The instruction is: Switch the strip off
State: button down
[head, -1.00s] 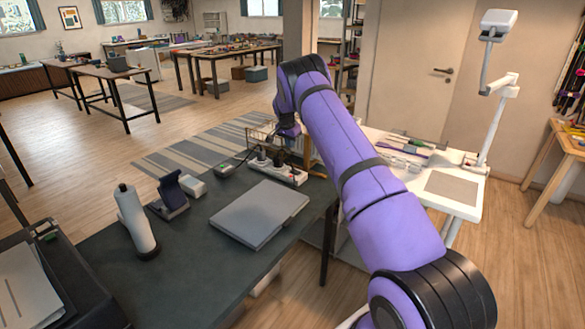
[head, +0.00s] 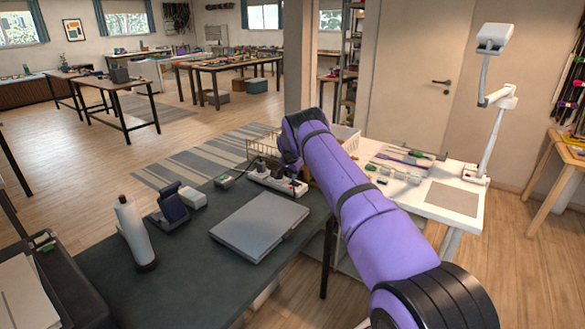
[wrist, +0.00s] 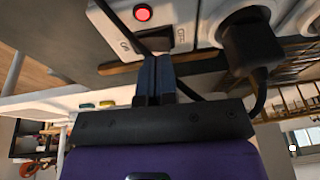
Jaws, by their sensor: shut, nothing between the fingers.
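The white power strip (head: 259,176) lies at the far edge of the dark table, with black plugs in it. In the wrist view the strip (wrist: 190,12) fills the top, with a lit round red lamp (wrist: 143,12) and a dark rocker switch (wrist: 158,40) beside it. My gripper (wrist: 154,58) is shut and empty, its fingertips right at the rocker switch; I cannot tell whether they touch it. The fingers partly cover the switch.
A black plug (wrist: 245,45) and its cord are close to the fingers. On the dark table (head: 190,262) are a closed grey laptop (head: 262,222), a white bottle-like roll (head: 135,232) and a dark stand (head: 171,203). A white table (head: 405,200) stands to the right.

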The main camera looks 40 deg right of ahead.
aim_at(295, 183)
jog(key=shift+w+f, duration=0.15)
jog(key=shift+f, duration=0.9)
jog(key=shift+f+g, duration=0.25)
jog(key=shift+g, duration=0.05)
jog(key=shift+s+d+r, duration=0.2)
jog(key=shift+s+d, duration=0.05)
jog(key=shift+s, duration=0.45)
